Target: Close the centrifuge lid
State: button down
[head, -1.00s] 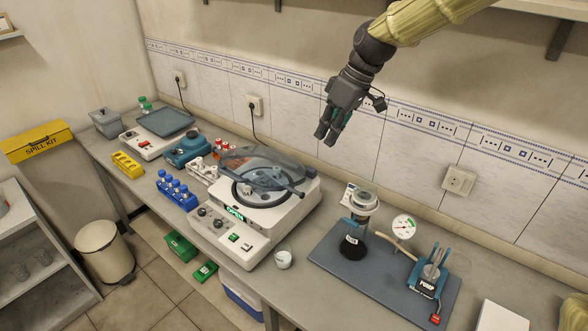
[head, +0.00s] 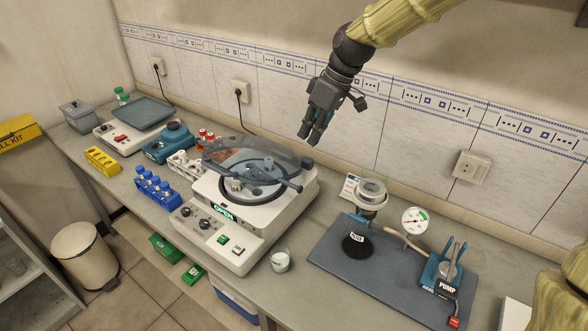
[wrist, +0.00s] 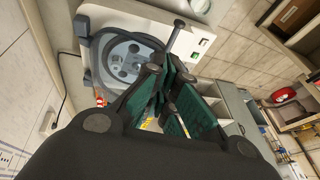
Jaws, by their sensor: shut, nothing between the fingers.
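The centrifuge (head: 262,221) is a white box on the bench, with a green OPEN display on its front. Its clear grey lid (head: 262,152) is raised and tilted above the round rotor bowl, with a dark bar (head: 291,185) reaching to the right. My gripper (head: 310,140) is up in the air, right of and above the lid, fingers pointing down and apart from it. In the wrist view the green-padded fingers (wrist: 168,103) are shut and empty. The centrifuge bowl (wrist: 122,60) shows beyond them there, and the fingers hide part of the machine.
A glass beaker (head: 280,261) stands right of the centrifuge's front. A blue tube rack (head: 158,189) and a white rack stand left. The tiled wall (head: 335,110) is close behind.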

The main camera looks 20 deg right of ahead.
jog(key=s+p+x, duration=0.1)
jog(key=p+x, duration=0.3)
jog(key=x, duration=0.7)
jog(key=shift+s+a+f, duration=0.2)
jog(key=shift+a, duration=0.15)
